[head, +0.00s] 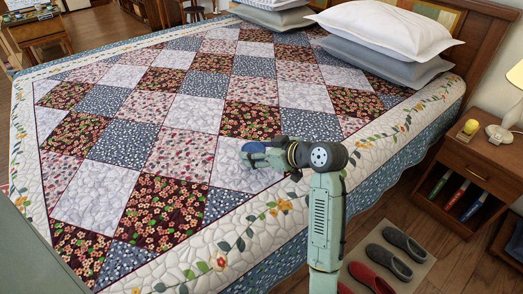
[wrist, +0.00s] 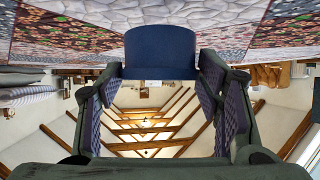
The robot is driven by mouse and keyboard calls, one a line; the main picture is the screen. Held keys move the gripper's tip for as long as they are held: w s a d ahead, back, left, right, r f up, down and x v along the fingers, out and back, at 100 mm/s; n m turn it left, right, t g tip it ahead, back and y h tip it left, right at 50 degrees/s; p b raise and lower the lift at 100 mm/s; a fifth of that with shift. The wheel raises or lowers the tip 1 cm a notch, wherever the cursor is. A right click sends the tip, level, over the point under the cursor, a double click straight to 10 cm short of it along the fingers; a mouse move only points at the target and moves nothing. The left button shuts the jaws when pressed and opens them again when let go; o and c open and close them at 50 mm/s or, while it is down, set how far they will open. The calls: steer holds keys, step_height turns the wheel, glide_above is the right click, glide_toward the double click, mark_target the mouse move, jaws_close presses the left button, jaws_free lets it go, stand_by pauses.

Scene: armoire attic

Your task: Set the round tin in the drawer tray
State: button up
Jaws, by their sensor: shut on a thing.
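A dark blue round tin (wrist: 160,52) is held between the two padded fingers of my gripper (wrist: 160,74) in the wrist view. The gripper appears to be above the quilt; the exact gap is hard to tell. The drawer tray cannot be made out in either view.
The patchwork bed (head: 130,185) fills most of the head view, with stacked pillows (head: 385,30) at its head. Slippers (head: 384,262) lie on a floor mat. A wooden table (head: 35,32) is far left.

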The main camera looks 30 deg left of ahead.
steer(key=shift+w+a, duration=0.15)
steer(key=shift+w, duration=0.95)
steer(key=shift+w+f+p, duration=0.15)
steer(key=shift+f+p, duration=0.1)
steer(key=shift+p, duration=0.05)
steer(key=shift+f+p, duration=0.5)
steer(key=shift+f, duration=1.15)
steer(key=shift+f, duration=0.15)
steer(key=o, duration=1.2)
